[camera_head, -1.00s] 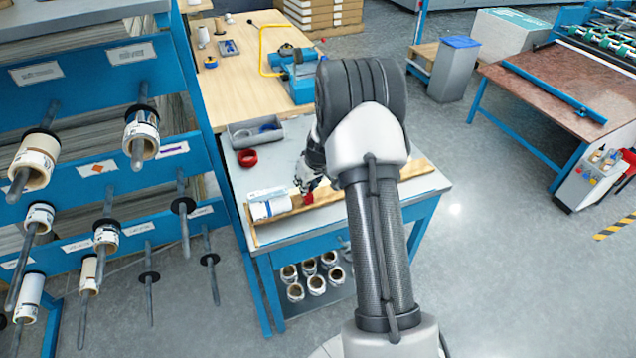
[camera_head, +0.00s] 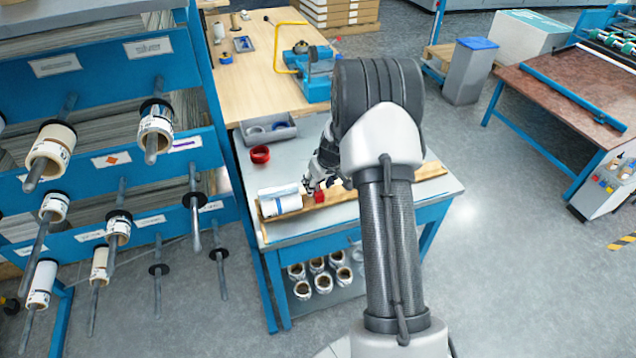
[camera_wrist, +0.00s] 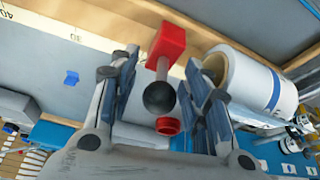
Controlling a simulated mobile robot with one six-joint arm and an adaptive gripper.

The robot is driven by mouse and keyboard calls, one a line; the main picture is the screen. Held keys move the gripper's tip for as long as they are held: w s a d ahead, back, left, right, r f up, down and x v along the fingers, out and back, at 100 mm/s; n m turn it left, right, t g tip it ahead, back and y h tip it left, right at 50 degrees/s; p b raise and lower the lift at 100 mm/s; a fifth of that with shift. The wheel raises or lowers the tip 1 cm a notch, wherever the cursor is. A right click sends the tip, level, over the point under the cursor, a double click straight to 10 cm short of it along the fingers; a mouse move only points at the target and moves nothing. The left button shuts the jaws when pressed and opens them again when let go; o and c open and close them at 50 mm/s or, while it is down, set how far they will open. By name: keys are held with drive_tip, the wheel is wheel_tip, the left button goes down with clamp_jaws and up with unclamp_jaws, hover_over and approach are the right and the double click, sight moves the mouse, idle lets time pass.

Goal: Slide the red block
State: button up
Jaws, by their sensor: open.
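The red block (camera_wrist: 168,42) sits on the wooden rail (camera_wrist: 205,38), which carries printed numbers; a short stem runs from the block to a black ball knob (camera_wrist: 159,97). In the head view the red block (camera_head: 319,197) shows small on the rail, just right of a white roll. My gripper (camera_wrist: 160,78) is open, with one finger on each side of the stem and knob in the wrist view. I see gaps between the fingers and the knob. In the head view my gripper (camera_head: 316,184) is at the block, partly hidden by my arm.
The white roll (camera_wrist: 250,82) lies close beside the right finger in the wrist view. A red ring (camera_head: 260,154) and a grey tray (camera_head: 268,130) are on the grey table (camera_head: 410,200). A rack (camera_head: 95,60) with rolls on rods stands at the left.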

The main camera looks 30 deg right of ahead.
drive_tip(key=v, duration=1.2)
drive_tip(key=shift+c, duration=0.5)
